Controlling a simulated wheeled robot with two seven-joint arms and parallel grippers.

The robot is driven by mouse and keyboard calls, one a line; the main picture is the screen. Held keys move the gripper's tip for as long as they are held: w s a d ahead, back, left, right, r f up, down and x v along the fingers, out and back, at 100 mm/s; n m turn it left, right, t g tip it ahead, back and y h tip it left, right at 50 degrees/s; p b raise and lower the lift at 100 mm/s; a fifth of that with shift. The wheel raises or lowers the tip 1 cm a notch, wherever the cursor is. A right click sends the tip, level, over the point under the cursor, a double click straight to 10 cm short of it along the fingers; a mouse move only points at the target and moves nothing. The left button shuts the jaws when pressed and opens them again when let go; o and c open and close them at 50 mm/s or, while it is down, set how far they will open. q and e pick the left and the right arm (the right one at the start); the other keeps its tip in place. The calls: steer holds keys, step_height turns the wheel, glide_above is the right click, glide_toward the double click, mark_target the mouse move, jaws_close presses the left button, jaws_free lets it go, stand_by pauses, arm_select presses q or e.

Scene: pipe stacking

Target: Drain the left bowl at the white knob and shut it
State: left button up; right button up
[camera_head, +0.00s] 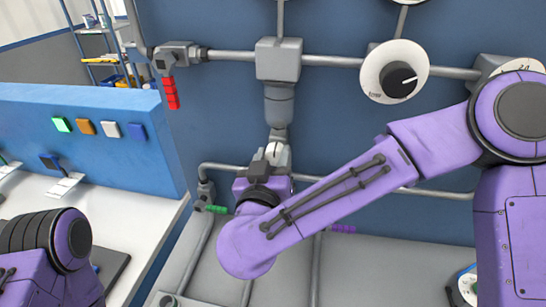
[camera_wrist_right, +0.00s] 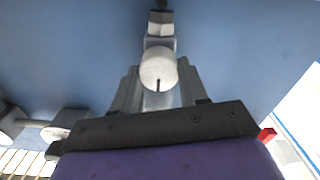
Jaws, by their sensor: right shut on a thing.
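The white knob (camera_wrist_right: 158,66) is a round pale disc with a dark slot mark, below a grey pipe fitting in the right wrist view. My right gripper (camera_wrist_right: 158,86) is shut on it, one finger on each side. In the head view the right gripper (camera_head: 276,155) is at the knob under the grey vertical pipe (camera_head: 279,106), and my wrist partly hides it. I cannot pick out the left bowl clearly in either view. My left arm shows at the lower left of the head view, but its gripper is out of frame.
A red handle (camera_head: 172,93) hangs at the upper left. A green handle (camera_head: 216,209) and a purple handle (camera_head: 343,229) sit lower on the pipes. A white dial with a black knob (camera_head: 398,80) is on the wall. A blue panel with coloured buttons (camera_head: 86,129) stands left.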

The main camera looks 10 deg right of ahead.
steer(key=shift+m+p, duration=0.3)
steer(key=shift+m, duration=1.6)
steer(key=m+b, duration=0.1)
steer(key=m, duration=0.3)
steer(key=shift+d+f, duration=0.1)
steer(key=shift+d, duration=0.05)
steer(key=m+b, duration=0.1)
steer(key=m, duration=0.2)
steer(key=m+b, duration=0.2)
steer(key=shift+s+f+m, duration=0.1)
steer(key=shift+f+m, duration=0.1)
steer(key=shift+m, duration=0.2)
steer(key=shift+d+m+b, duration=0.1)
steer(key=shift+m+b, duration=1.1)
steer(key=shift+m, duration=0.8)
steer(key=shift+r, duration=0.1)
steer(key=o, duration=1.1)
steer(key=shift+c, duration=0.2)
